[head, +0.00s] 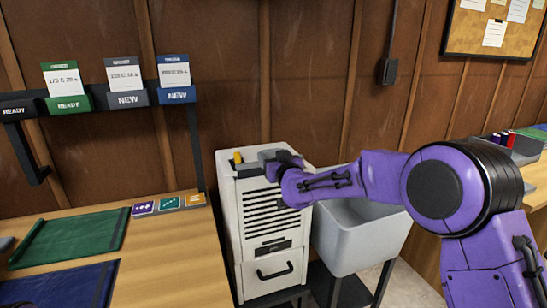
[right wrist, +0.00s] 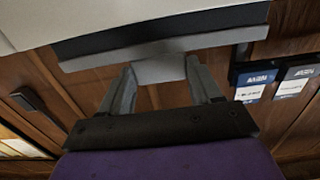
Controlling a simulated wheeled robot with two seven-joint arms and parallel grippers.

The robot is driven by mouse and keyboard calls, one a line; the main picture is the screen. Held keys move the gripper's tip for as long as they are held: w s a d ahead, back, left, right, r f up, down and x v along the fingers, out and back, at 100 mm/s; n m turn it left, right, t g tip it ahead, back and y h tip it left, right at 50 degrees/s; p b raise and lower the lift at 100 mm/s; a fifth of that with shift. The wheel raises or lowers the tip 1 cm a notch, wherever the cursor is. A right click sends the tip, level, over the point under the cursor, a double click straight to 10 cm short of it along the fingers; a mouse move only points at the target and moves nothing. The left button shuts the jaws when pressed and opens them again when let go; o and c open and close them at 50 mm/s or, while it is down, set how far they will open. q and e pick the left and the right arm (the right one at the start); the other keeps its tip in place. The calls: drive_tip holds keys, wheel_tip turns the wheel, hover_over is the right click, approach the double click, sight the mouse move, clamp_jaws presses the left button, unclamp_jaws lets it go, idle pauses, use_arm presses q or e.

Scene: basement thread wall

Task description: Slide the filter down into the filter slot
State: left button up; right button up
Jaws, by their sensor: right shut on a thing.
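The filter shows only as a grey piece (head: 268,155) at the top of the pale slatted unit (head: 240,255). My right gripper (head: 279,165) reaches in from the right over the unit's top. In the right wrist view its two fingers (right wrist: 160,68) are closed on a grey tab below a grey strip (right wrist: 105,61) with a dark band beside it. The pale surface beyond is probably the unit. The slot itself is hidden, so I cannot tell how deep the filter sits. My left gripper is not in view.
A yellow piece (head: 238,157) stands on the unit's top left. A grey basin (head: 350,245) is close on the right, under my arm. A wooden bench (head: 170,240) with green and blue mats stands left, below a dark card rack (head: 90,103).

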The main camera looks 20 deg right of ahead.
drive_tip(key=shift+f, duration=0.15)
drive_tip(key=shift+f+b, duration=0.95)
drive_tip(key=shift+f, duration=0.4)
drive_tip(key=o, duration=1.1)
drive_tip(key=shift+c, duration=0.2)
drive_tip(key=s+b, duration=0.1)
drive_tip(key=s, duration=0.9)
drive_tip(key=shift+s+d+b, duration=0.2)
drive_tip(key=shift+s+b, duration=0.1)
drive_tip(key=shift+b, duration=0.1)
